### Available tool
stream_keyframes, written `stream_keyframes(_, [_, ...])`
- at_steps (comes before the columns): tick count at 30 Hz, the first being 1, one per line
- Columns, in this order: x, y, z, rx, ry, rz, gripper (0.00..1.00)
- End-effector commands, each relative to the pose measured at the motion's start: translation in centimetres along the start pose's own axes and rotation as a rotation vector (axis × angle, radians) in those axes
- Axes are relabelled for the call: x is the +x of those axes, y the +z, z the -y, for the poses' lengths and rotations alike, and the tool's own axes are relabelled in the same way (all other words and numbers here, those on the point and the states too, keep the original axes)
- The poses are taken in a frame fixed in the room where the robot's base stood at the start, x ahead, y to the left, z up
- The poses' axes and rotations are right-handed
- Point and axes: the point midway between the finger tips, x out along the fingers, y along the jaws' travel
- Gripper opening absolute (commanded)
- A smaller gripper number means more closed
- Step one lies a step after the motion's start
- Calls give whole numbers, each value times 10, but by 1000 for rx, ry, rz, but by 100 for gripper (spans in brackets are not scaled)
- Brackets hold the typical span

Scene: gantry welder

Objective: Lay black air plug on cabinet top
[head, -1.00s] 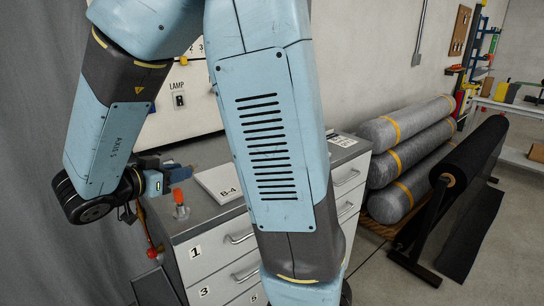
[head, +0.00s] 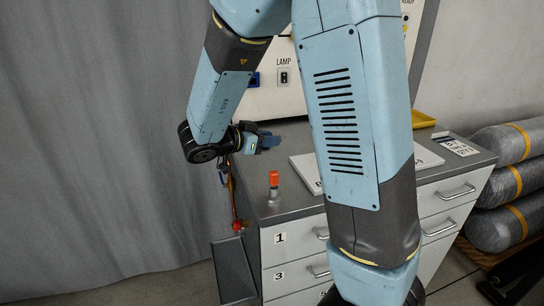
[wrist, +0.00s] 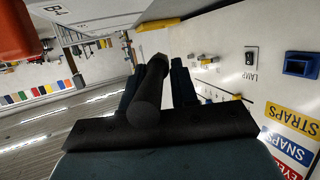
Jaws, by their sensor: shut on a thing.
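My gripper (head: 266,142) is over the left part of the grey cabinet top (head: 248,180) in the head view, near its back edge and the panel wall. In the wrist view my gripper (wrist: 158,82) is shut on the black air plug (wrist: 149,92), a dark cylinder lying between the two fingers. The plug cannot be made out in the head view. The height of the gripper above the cabinet top is hard to tell.
An orange-capped fitting (head: 274,179) stands upright near the cabinet's front left corner. A white board (head: 430,157) lies on the top, partly hidden by my arm. The panel with the lamp switch (head: 284,77) rises behind. A yellow tray (head: 423,119) sits at the back right.

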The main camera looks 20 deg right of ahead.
Motion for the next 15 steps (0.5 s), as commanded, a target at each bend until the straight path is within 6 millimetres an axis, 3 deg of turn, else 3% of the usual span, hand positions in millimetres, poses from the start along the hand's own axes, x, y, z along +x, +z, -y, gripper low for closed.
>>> stream_keyframes(4, [24,8,23,-1,4,0,0])
stream_keyframes(15, [61,45,53,-2,3,0,0])
